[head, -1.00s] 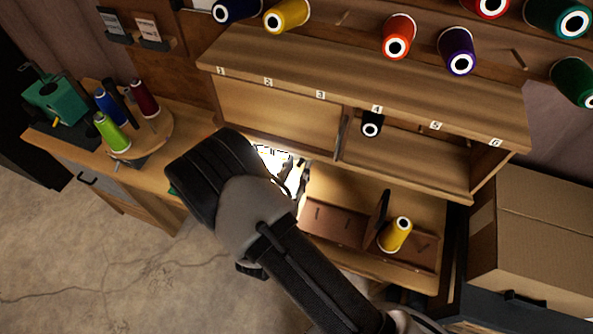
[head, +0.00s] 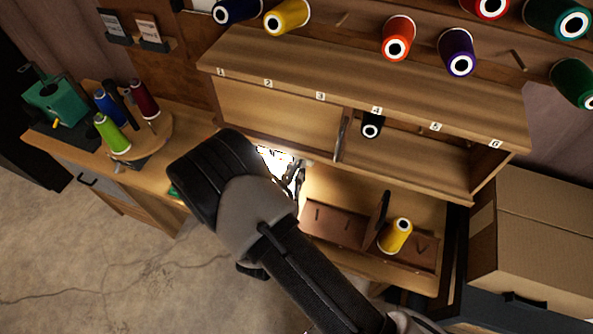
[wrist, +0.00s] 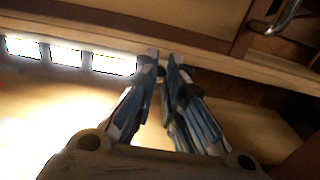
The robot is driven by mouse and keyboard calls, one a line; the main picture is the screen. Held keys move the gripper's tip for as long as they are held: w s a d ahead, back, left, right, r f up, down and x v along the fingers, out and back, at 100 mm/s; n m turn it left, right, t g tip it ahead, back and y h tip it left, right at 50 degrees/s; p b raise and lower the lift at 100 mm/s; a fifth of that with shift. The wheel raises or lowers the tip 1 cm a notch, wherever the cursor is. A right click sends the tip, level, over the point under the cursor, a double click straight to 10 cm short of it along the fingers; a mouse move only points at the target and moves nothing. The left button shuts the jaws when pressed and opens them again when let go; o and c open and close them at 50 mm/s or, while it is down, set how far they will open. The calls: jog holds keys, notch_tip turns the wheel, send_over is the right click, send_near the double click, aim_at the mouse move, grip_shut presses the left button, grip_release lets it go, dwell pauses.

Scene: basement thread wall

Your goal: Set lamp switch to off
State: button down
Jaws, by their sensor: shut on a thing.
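The lamp is a lit white strip under the shelf; its bright segments (wrist: 68,57) show at upper left in the wrist view. In the head view its glare (head: 272,158) shows behind my arm. My gripper (wrist: 165,66) is at the right end of the strip, with its fingertips close together under the shelf edge. It is shut on a small dark piece (wrist: 161,72), which looks like the lamp switch; the fingers mostly hide it, and its setting cannot be read. In the head view my gripper (head: 298,178) is partly hidden behind my wrist.
The numbered shelf (head: 400,100) overhangs the work area. A metal handle (wrist: 280,18) is at upper right in the wrist view. A cardboard box (head: 545,235) is at far right.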

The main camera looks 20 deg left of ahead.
jog(key=shift+f, duration=0.1)
jog(key=t+b, duration=0.1)
jog(key=b, duration=0.1)
jog(key=f+t+b, duration=0.1)
jog(key=t+b, duration=0.2)
jog(key=b, duration=0.2)
jog(key=shift+f+h, duration=0.3)
jog(key=shift+h, duration=0.1)
jog(key=c, duration=1.7)
grip_release()
jog(key=v, duration=1.2)
jog(key=shift+f, duration=0.1)
